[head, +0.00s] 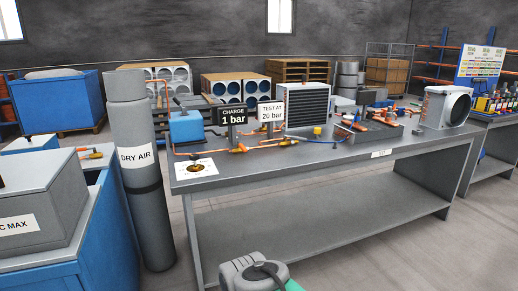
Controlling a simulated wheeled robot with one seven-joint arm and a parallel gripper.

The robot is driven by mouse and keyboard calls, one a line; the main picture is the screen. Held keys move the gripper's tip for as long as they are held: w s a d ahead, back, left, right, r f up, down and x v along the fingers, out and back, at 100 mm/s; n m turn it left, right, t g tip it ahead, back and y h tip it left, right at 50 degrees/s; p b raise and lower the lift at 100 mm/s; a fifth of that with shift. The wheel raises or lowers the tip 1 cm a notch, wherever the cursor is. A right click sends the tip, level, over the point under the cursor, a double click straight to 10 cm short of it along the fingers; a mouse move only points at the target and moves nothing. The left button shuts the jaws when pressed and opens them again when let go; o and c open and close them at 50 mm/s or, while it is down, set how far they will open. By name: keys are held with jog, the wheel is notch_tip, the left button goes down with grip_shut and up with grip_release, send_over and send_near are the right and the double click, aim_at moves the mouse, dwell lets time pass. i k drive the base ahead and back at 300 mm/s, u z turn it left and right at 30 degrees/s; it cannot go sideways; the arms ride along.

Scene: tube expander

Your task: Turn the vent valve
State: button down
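A small valve with a dark round top and a brass-coloured body (194,168) sits at the left end of the grey workbench (330,155). It stands on a white card (209,170) whose print is too small to read. Copper piping with orange-handled fittings (239,148) and another orange fitting (287,142) runs along the bench to the right. No label that I can read names the vent valve, so I cannot tell which one it is. A grey, rounded part of my arm shows at the bottom centre, below the bench top. My gripper's fingers are not visible.
A grey DRY AIR cylinder (142,205) stands close to the bench's left end. A blue cabinet with a grey lidded box (40,205) is at the left. Signs reading "CHARGE 1 bar" (233,114) and "TEST AT 20 bar" (271,111) stand behind the fittings. Floor in front is clear.

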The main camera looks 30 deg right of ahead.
aim_at(296, 138)
jog(key=z, duration=0.8)
jog(key=i, duration=1.7)
jog(key=u, duration=0.85)
